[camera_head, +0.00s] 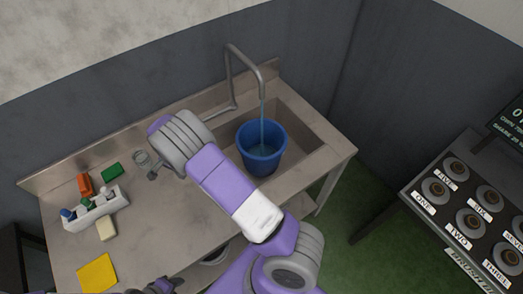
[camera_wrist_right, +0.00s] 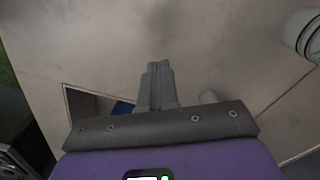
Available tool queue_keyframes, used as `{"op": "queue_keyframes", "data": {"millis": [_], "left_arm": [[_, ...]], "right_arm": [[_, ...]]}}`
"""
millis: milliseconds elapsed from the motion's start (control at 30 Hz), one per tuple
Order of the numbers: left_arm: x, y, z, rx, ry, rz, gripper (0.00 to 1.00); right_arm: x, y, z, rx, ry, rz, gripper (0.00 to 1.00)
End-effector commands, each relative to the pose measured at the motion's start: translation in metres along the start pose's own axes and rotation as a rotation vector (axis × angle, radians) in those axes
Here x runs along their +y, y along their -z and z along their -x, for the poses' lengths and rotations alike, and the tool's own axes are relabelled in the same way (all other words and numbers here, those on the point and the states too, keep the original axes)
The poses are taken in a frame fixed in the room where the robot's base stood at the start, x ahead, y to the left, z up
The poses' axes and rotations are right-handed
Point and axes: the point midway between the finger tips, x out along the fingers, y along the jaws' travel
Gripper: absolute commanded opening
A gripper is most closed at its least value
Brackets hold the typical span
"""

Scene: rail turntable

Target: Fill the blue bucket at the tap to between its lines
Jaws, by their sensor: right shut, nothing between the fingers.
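The blue bucket (camera_head: 262,148) stands upright in the sink basin (camera_head: 308,139) under the tap (camera_head: 247,66). A stream of water (camera_head: 263,112) falls from the spout into it, and water shows inside. I cannot make out its lines or the exact level. A blue bit of the bucket (camera_wrist_right: 122,108) also shows in the right wrist view. My right gripper (camera_wrist_right: 155,68) is shut and empty, above the steel counter left of the bucket. In the head view its wrist hides most of it. My left gripper (camera_head: 165,286) shows partly at the bottom edge; its jaws are unclear.
A small round grey item (camera_head: 141,158) is beside my right wrist. A white caddy (camera_head: 97,209) with bottles, a red and a green block (camera_head: 112,171), and a yellow cloth (camera_head: 97,273) lie on the counter's left. A panel of labelled round knobs (camera_head: 470,222) stands at right.

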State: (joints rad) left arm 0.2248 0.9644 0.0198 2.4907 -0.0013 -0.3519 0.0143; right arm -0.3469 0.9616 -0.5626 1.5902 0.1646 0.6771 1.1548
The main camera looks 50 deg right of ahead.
Motion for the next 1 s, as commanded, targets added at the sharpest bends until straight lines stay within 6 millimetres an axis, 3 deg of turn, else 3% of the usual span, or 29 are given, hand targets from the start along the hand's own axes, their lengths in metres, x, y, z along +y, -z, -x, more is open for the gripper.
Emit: {"op": "queue_keyframes", "data": {"millis": [1000], "left_arm": [[-0.001, 0.0, -0.002, 0.0, 0.0, 0.0, 0.43]], "right_arm": [[0.019, 0.034, 0.0, 0.0, 0.0, 0.0, 0.0]]}}
